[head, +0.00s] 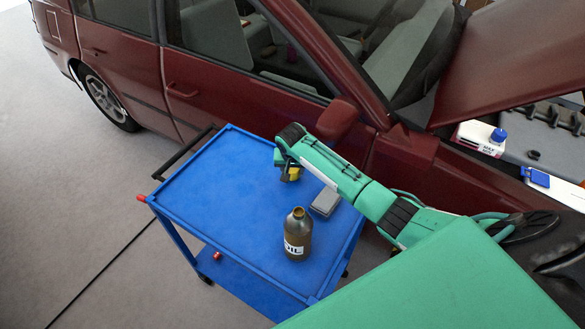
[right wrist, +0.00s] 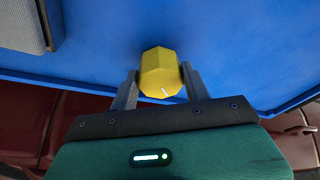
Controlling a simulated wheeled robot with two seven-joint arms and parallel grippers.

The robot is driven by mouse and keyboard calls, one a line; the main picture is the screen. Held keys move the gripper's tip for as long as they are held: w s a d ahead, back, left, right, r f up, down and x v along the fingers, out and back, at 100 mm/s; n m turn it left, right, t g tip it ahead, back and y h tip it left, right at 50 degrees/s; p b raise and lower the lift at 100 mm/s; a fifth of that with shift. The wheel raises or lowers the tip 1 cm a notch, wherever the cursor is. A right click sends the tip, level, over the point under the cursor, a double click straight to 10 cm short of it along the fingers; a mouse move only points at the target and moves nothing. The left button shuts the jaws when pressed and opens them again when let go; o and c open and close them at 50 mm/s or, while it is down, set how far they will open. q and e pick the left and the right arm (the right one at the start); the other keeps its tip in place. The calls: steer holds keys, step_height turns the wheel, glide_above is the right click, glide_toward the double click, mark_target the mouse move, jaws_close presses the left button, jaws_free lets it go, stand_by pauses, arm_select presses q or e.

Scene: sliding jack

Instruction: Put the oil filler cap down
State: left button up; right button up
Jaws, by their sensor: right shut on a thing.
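The oil filler cap is a yellow, many-sided cap (right wrist: 160,72) held between the two fingers of my right gripper (right wrist: 161,88) in the right wrist view. In the head view the yellow cap (head: 293,174) shows below my right gripper (head: 287,172), over the blue cart top (head: 215,190). The cap is low over the cart surface; I cannot tell whether it touches it. My right gripper is shut on the cap. My left gripper is not in view.
A brown open-necked oil bottle (head: 298,236) and a grey box (head: 325,201) stand on the cart, near my right arm. The red car (head: 240,110) is behind, with its hood raised. The cart's left half is clear.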

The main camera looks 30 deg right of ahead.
steer(key=shift+s+f, duration=0.1)
steer(key=shift+f, duration=0.05)
steer(key=shift+f, duration=0.1)
steer(key=o, duration=1.2)
steer(key=shift+c, duration=0.2)
steer(key=b+v, duration=0.1)
steer(key=v, duration=1.1)
steer(key=shift+b, duration=0.35)
